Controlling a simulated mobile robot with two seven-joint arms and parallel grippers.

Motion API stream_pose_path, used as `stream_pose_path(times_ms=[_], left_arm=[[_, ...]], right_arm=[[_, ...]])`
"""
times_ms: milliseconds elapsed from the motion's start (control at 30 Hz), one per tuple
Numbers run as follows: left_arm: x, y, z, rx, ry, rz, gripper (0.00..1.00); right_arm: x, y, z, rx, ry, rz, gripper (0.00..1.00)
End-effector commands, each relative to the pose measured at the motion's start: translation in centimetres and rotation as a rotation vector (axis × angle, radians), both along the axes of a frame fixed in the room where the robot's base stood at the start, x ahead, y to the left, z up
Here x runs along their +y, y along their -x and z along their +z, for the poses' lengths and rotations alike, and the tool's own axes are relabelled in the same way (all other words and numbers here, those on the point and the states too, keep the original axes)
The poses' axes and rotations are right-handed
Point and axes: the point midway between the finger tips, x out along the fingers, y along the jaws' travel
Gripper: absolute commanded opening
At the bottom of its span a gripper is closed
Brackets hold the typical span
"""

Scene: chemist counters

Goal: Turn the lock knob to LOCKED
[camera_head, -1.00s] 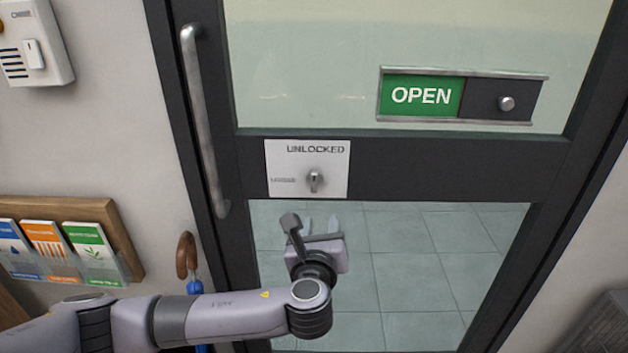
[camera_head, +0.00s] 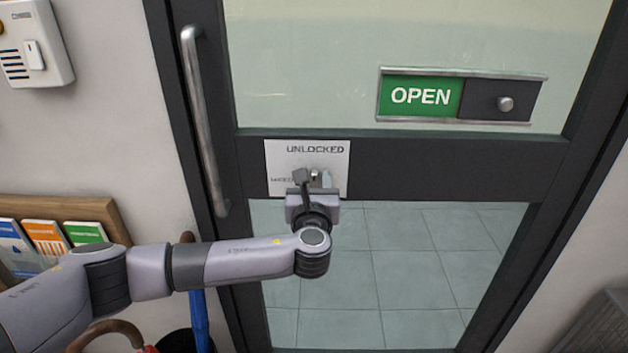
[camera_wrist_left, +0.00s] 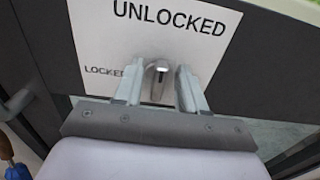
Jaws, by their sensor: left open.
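The lock knob (camera_wrist_left: 158,72) is a small metal knob on a white plate (camera_head: 278,155) fixed to the dark door rail. The plate reads UNLOCKED at the top and LOCKED at the left. The knob's grip looks roughly upright, towards UNLOCKED. My left gripper (camera_head: 313,180) is in front of the plate; in the left wrist view its two fingers (camera_wrist_left: 158,85) are open, one on each side of the knob. I cannot tell whether they touch it. In the head view the gripper partly hides the knob. My right gripper is not in view.
A vertical door handle (camera_head: 204,120) stands left of the plate. A green OPEN sign (camera_head: 421,96) with a slider knob (camera_head: 505,104) is at upper right. A leaflet rack (camera_head: 118,222) and an intercom (camera_head: 34,45) are on the left wall. Umbrellas (camera_head: 199,320) stand below my arm.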

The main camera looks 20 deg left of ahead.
Motion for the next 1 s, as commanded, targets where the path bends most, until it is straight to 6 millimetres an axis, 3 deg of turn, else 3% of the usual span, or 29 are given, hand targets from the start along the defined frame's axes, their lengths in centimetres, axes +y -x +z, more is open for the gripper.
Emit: stream_pose_path(times_ms=[267,367,400,433,767,1000], left_arm=[[0.03,-0.16,-0.01,0.0,0.001,-0.001,0.4],[0.03,-0.16,-0.01,0.0,0.001,-0.001,0.14],[0.03,-0.16,0.0,0.0,0.001,-0.001,0.01],[0.03,-0.16,0.0,0.0,0.001,-0.001,0.0],[0.06,-0.14,-0.06,-0.006,0.025,0.0,0.0],[0.19,-0.07,-0.18,-0.038,0.138,0.0,0.0]], right_arm=[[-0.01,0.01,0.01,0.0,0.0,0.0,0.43],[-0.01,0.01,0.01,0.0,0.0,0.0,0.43],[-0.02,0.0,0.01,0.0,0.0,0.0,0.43],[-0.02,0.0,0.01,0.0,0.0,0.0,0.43],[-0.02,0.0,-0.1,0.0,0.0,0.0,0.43],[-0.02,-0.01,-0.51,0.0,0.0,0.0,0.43]])
